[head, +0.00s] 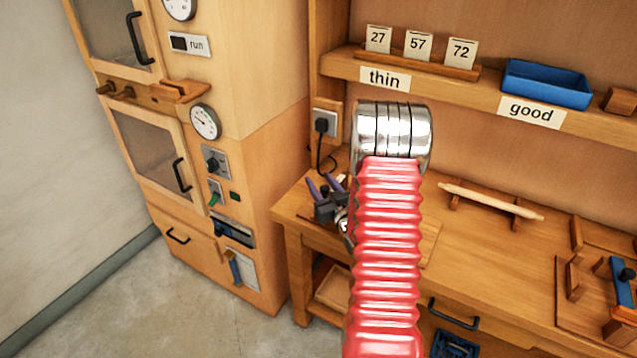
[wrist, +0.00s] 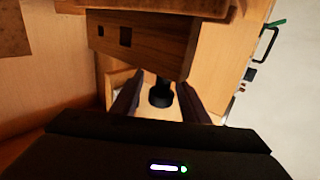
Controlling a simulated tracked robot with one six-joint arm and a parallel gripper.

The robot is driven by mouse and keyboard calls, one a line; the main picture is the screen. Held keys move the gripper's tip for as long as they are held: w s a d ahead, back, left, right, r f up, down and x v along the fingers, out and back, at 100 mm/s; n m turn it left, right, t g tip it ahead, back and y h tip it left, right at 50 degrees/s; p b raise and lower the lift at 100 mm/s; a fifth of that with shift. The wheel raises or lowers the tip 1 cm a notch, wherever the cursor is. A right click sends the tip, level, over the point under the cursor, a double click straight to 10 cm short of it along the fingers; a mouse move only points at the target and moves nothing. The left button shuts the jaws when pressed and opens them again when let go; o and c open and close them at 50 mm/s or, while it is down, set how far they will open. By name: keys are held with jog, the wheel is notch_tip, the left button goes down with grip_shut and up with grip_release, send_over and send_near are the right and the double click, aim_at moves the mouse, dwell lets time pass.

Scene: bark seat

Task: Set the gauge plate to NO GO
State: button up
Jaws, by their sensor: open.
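My gripper (head: 324,184) is at the left end of the workbench, close to the tall cabinet, partly hidden by my arm in the head view. In the wrist view its two fingers (wrist: 160,83) are apart. A black knob (wrist: 160,97) shows between them; I cannot tell whether either finger touches it. Just beyond is a wooden block (wrist: 143,40) with a small hole and a larger square hole. The knob seems to belong to this block, which may be the gauge plate. I can read no NO GO mark in either view.
The cabinet (head: 262,60) with dials and switches stands left. A plug and cable (head: 321,125) hang behind my gripper. The shelf above holds number cards (head: 418,45) and a blue tray (head: 546,84). A wooden rod (head: 490,200) and a blue fixture (head: 622,282) are on the bench's right.

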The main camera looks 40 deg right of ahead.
jog(key=shift+w, duration=0.3)
jog(key=shift+c, duration=0.5)
grip_shut()
